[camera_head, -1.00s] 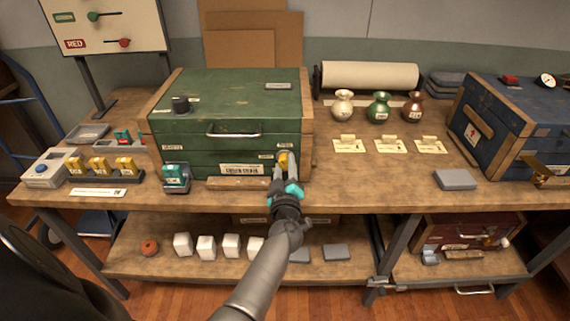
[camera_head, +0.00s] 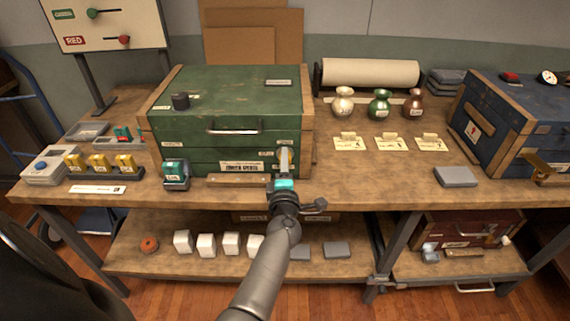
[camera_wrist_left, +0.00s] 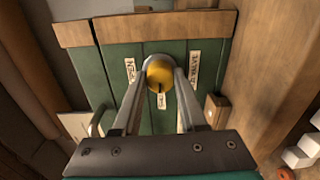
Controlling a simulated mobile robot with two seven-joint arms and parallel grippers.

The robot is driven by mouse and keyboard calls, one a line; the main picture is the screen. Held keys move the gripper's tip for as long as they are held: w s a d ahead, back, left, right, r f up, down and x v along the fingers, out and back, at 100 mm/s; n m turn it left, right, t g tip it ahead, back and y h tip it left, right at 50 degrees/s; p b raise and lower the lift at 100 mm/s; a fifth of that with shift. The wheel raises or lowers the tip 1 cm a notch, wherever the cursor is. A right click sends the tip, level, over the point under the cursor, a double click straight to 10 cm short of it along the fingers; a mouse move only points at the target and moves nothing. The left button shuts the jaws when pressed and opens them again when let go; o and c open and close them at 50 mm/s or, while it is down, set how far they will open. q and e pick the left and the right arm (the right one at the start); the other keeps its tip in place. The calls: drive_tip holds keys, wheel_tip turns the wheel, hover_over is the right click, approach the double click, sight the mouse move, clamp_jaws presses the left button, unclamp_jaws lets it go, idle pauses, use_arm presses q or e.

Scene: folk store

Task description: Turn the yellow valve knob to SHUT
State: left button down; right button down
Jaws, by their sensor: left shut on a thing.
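The yellow valve knob (camera_wrist_left: 160,72) shows in the left wrist view on the front of the green chest (camera_head: 225,142). My left gripper (camera_wrist_left: 161,74) is shut on it, one finger on each side. A small dark mark shows on the knob's lower edge in that view. Pale labels stand left and right of the knob, and a small one below it is partly covered; I cannot read them all. In the head view my left gripper (camera_head: 285,152) reaches the chest's lower right front and mostly hides the knob. My right gripper is not in view.
A wooden strip (camera_head: 238,180) lies before the chest. A teal-labelled block in a dark holder (camera_head: 175,174) stands to the left. Three vases, including a green one (camera_head: 379,105), stand to the right. A grey block (camera_head: 455,176) lies near the right chest, with bare tabletop between.

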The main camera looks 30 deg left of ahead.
use_arm(q)
drive_tip(key=shift+n, duration=0.6)
drive_tip(key=shift+c, duration=2.2)
unclamp_jaws()
drive_tip(key=shift+s+d, duration=0.1)
drive_tip(key=shift+d, duration=0.05)
